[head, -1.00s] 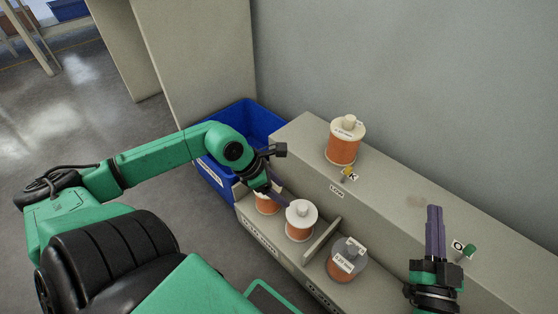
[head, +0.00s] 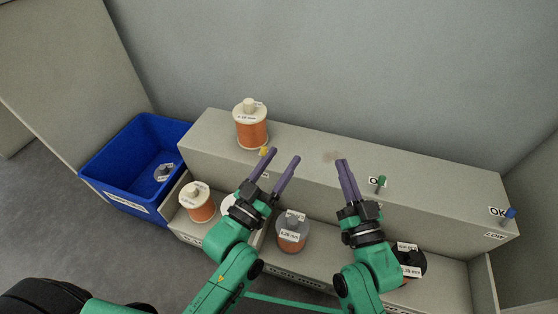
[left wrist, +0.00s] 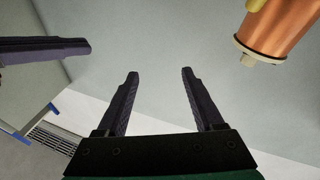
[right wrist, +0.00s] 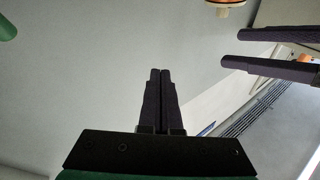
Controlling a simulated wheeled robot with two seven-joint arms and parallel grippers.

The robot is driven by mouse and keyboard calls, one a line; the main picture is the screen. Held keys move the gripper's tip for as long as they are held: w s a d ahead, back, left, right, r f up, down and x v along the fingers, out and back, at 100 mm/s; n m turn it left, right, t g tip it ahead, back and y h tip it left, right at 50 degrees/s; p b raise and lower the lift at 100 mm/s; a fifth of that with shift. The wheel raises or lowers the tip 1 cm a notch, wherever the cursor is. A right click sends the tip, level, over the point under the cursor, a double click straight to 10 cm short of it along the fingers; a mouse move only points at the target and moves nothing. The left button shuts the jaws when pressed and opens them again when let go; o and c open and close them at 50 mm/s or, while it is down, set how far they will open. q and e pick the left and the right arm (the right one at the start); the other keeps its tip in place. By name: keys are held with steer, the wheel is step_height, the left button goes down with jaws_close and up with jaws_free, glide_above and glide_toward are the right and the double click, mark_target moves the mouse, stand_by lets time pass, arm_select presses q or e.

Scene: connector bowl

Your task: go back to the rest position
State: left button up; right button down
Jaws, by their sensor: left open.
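My left gripper (head: 275,172) is open and empty, raised in front of the shelf. Its parted fingers also show in the left wrist view (left wrist: 158,75) with nothing between them. My right gripper (head: 342,162) is to its right, with its fingers together and nothing held. The right wrist view (right wrist: 160,72) also shows these fingers side by side. In the head view both grippers point at the upper shelf step and the wall.
A copper spool (head: 251,125) stands on the upper step (head: 310,165). Below are a copper spool (head: 197,202), a partly hidden white-topped spool, a grey-topped spool (head: 292,231) and a dark spool (head: 409,260). The blue bin (head: 118,160) at left holds a small grey-topped spool (head: 163,173).

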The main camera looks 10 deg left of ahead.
arm_select(q)
steer(key=shift+f, duration=0.1)
stand_by(0.3)
